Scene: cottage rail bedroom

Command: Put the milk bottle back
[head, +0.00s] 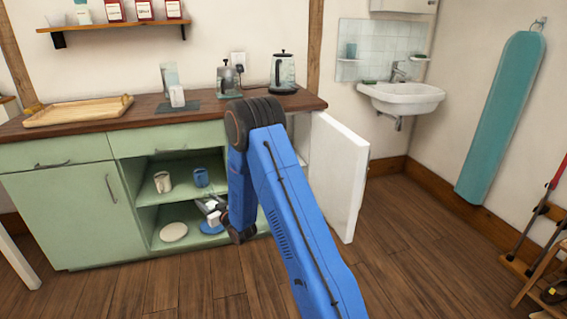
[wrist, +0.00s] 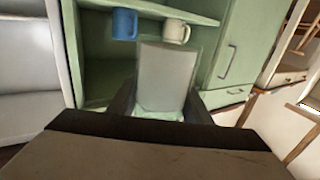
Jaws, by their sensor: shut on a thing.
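My gripper (head: 214,209) is low in front of the open green shelves, left of my arm. It is shut on a pale, square-sided thing, apparently the milk bottle (head: 213,218). In the wrist view this thing (wrist: 166,72) stands out between my two dark fingers (wrist: 160,105), clear of the shelves as far as I can tell. A white door (head: 340,178) stands open right of my arm. The wrist view shows a white shelved interior (wrist: 25,95), apparently a fridge, at the left. In the head view my arm hides most of that opening.
The green cabinet (head: 65,205) has open shelves with a cream mug (head: 163,182), a blue mug (head: 201,177), a white plate (head: 173,232) and a blue plate (head: 211,228). The counter above holds a tray (head: 78,111) and a kettle (head: 283,72). Floor at the front is clear.

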